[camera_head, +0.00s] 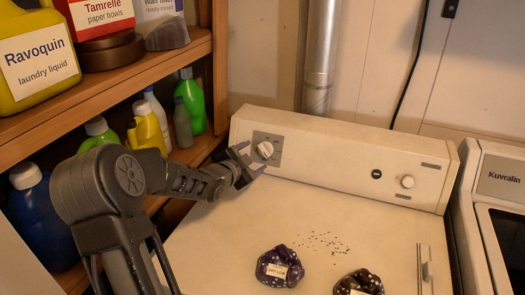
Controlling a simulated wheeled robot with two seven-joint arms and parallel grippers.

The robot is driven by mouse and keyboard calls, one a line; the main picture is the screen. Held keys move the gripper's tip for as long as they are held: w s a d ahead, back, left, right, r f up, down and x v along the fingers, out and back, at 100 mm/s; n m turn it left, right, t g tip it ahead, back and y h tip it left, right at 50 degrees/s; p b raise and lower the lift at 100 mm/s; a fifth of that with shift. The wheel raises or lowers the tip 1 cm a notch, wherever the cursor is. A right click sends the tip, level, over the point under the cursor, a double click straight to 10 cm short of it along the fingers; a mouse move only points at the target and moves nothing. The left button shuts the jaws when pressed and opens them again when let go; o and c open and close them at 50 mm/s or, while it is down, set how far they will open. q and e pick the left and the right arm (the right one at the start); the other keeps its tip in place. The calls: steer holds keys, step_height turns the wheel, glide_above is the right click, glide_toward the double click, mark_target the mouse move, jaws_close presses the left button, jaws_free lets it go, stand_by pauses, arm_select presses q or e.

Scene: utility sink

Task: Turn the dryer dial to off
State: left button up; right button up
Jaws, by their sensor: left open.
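The dryer (340,215) is a cream machine with a raised control panel (340,155) along its back. A white dial (265,150) sits on a darker square plate at the panel's left end. A smaller round knob (407,182) is at the panel's right end. My left gripper (250,162) is open just left of and below the dial, with its fingers close to it. Whether a finger touches the dial, I cannot tell. The dial's markings are too small to read. My right gripper is not in view.
A wooden shelf (185,50) with several bottles stands at the left, close to my left arm. Two dark spotted pouches (290,256) (350,284) and scattered dark specks (328,243) lie on the dryer top. Another machine (500,160) stands at the right.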

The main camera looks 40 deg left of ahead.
mark_target(263, 151)
arm_select(q)
steer(key=p+x, duration=0.1)
steer(key=x, duration=0.6)
steer(key=shift+w, duration=0.35)
steer(key=c, duration=1.4)
